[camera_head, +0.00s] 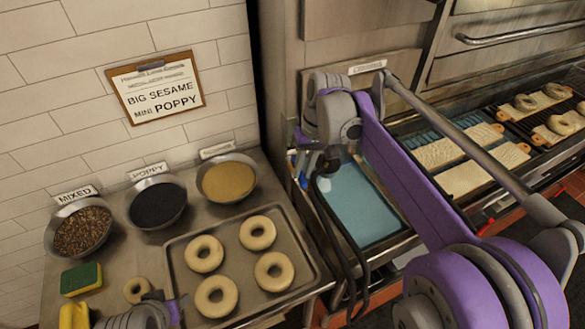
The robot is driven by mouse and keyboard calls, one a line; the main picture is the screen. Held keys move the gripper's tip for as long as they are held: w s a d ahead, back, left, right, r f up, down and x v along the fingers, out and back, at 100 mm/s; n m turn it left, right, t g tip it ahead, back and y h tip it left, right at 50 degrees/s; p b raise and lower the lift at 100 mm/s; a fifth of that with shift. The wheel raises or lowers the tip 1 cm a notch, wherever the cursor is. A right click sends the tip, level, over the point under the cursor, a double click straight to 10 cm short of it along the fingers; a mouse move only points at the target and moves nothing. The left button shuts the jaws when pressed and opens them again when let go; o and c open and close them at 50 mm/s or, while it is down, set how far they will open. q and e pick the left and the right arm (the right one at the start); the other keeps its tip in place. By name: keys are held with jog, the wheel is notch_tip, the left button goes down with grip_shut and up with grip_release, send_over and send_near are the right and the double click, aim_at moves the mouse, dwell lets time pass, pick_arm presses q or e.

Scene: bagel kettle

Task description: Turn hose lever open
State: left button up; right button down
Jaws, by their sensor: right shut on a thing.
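My right gripper (318,158) reaches down at the left end of the blue water-filled kettle (372,212). Its wrist and purple arm cover much of this spot. It is shut on what looks like the hose lever, which is mostly hidden, so its angle cannot be told. Small blue parts (302,181) show just left of the fingers. A black hose (327,213) hangs from there over the kettle's front edge. My left gripper's grey wrist (140,318) shows at the bottom edge; its fingers cannot be made out.
A steel tray (300,285) with several bagels lies on the left counter. Bowls of mixed seeds (82,231), poppy (157,204) and sesame (227,180) stand behind it. A sponge (81,279) and a small bagel (137,290) are at left. Bagel boards (485,178) lie at right.

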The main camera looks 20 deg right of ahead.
jog(key=shift+w+d+n+g, duration=0.1)
jog(key=shift+d+n+g, duration=0.35)
jog(key=shift+n, duration=0.65)
jog(key=shift+d, duration=0.15)
jog(key=c, duration=0.8)
grip_release()
jog(key=p+v, duration=0.1)
jog(key=v, duration=0.9)
jog(key=shift+d+r, duration=0.1)
jog(key=shift+r, duration=0.3)
